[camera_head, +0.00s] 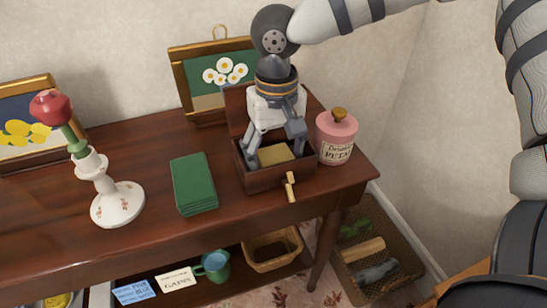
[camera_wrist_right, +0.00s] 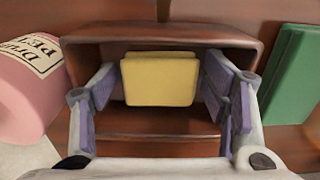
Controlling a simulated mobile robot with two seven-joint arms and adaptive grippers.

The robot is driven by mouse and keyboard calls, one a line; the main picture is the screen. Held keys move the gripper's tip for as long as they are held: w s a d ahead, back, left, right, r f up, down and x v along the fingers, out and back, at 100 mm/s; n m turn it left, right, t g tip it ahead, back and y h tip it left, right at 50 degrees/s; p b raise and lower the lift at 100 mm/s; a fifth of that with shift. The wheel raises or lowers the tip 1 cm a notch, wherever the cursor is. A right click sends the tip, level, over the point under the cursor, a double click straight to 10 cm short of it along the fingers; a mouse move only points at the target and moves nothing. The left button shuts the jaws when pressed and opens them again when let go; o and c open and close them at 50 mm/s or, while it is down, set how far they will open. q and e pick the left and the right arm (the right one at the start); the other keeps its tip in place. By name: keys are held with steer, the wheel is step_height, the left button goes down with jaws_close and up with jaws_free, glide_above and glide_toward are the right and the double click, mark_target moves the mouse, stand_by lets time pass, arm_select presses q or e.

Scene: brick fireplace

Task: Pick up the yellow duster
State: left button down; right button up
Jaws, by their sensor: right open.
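The yellow duster (camera_head: 275,154) lies inside a small open wooden box (camera_head: 262,184) on the table. In the right wrist view the duster (camera_wrist_right: 160,79) is a yellow block near the box's (camera_wrist_right: 160,141) far wall. My right gripper (camera_head: 273,150) points down into the box. In the right wrist view its open fingers (camera_wrist_right: 160,95) stand on the left and right of the duster, with a gap showing on each side. The box's raised lid is behind the gripper and partly hidden by it. My left gripper is not in view.
A pink jar (camera_head: 336,138) stands close to the box's right. A green book stack (camera_head: 194,184) lies to its left, and a white candlestick (camera_head: 118,203) farther left. A flower picture (camera_head: 190,73) leans behind. A small brass-coloured handle (camera_head: 290,187) sticks out from the box front.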

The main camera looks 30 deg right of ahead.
steer(key=shift+w+f, duration=0.1)
steer(key=shift+f, duration=0.5)
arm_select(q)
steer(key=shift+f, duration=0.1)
arm_select(e)
steer(key=shift+r, duration=0.1)
steer(key=c, duration=0.6)
steer(key=shift+c, duration=0.2)
step_height(320, 180, up, 4)
steer(key=shift+w+f, duration=0.1)
steer(key=shift+f, duration=0.05)
steer(key=s+a+r+p, duration=0.2)
steer(key=s+a+r, duration=0.7)
steer(key=a, duration=0.1)
steer(key=shift+s+a+r, duration=0.15)
steer(key=shift+s+a, duration=0.1)
steer(key=shift+a, duration=0.05)
steer(key=o, duration=0.3)
steer(key=c, duration=0.5)
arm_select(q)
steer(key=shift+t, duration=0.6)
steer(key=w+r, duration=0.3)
arm_select(e)
steer(key=shift+o, duration=0.2)
steer(key=shift+w, duration=0.1)
